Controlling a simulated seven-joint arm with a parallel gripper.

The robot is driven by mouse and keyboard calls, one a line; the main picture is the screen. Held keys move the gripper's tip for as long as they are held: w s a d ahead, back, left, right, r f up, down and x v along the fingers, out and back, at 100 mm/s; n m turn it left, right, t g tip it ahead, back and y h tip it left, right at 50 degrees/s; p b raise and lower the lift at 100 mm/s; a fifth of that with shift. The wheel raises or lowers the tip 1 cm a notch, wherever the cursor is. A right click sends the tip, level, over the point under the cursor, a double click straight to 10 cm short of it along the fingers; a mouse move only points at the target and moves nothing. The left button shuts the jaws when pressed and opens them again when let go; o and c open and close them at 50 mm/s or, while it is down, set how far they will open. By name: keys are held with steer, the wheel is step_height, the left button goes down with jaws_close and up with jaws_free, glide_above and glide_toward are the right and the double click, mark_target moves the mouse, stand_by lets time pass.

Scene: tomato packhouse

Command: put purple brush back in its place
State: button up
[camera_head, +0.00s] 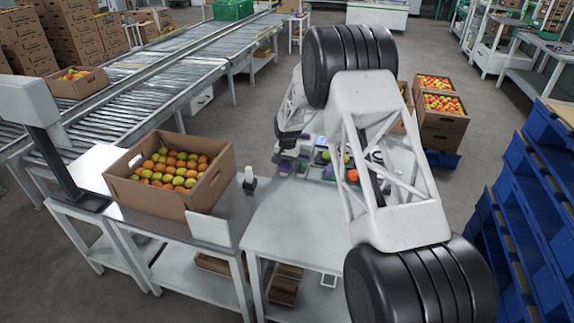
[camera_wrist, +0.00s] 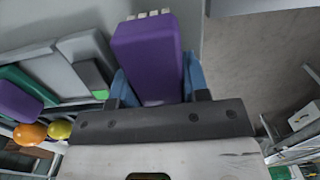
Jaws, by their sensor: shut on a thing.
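The purple brush (camera_wrist: 148,55) is in the wrist view, a purple block with pale bristle tufts at its far end. My gripper (camera_wrist: 155,88) is shut on it, with one blue finger on each side. The bristle end points away from the gripper. In the head view my gripper (camera_head: 288,143) is over the far end of the white table, and the arm hides part of that area. A grey rack with compartments (camera_wrist: 47,72) lies left of the brush in the wrist view. I cannot tell which compartment is the brush's place.
Another purple item (camera_wrist: 18,102), an orange fruit (camera_wrist: 30,134) and a yellow fruit (camera_wrist: 59,130) are at the left. A cardboard box of tomatoes (camera_head: 127,191) stands on the left bench. The near white tabletop (camera_head: 292,225) is clear. Blue pallets (camera_head: 535,190) stand right.

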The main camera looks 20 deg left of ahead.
steer(key=shift+f, duration=0.35)
steer(key=o, duration=1.3)
steer(key=c, duration=0.3)
steer(key=shift+c, duration=0.2)
steer(key=shift+r, duration=0.15)
steer(key=shift+r, duration=3.3)
